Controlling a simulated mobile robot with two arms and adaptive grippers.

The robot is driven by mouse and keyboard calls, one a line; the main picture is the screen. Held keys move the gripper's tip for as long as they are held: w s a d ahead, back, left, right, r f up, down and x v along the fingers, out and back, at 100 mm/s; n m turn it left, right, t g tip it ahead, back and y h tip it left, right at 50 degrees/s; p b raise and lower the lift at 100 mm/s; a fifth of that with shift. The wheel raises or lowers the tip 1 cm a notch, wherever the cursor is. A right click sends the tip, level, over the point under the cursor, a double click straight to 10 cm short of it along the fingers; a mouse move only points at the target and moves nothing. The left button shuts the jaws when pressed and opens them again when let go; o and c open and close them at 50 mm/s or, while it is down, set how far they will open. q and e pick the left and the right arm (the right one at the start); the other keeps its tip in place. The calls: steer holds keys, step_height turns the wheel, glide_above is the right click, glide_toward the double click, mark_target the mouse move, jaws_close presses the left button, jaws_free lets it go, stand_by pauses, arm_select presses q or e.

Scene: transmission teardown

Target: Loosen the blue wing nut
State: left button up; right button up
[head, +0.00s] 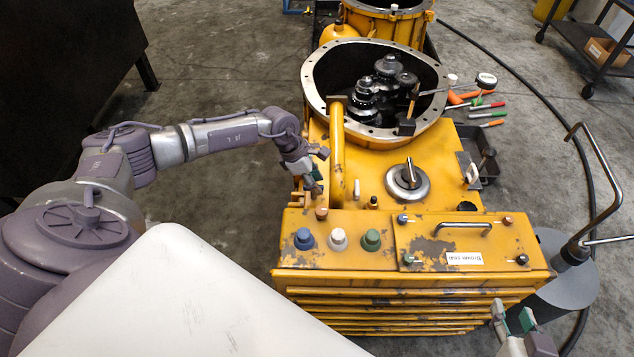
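A small bluish fastener (402,218) sits at the upper left corner of the hatch plate (480,243) on the yellow housing. It looks like the blue wing nut, but is too small to make out its wings. My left gripper (320,164) is left of the yellow pipe, above the housing's left edge, apart from the fastener. Its fingers look spread and empty. My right gripper (514,318) is low at the right, in front of the housing's drawer-like ribs. Its green-padded fingers are apart with nothing between them.
Blue (305,238), white (339,238) and green (371,239) knobs stand left of the plate. The plate has a handle (462,227) and other corner fasteners. A yellow pipe (337,155) rises behind. A grey cylinder with a bent bar (560,290) stands at right.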

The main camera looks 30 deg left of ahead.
arm_select(q)
steer(key=v, duration=1.1)
steer(key=shift+r, duration=0.1)
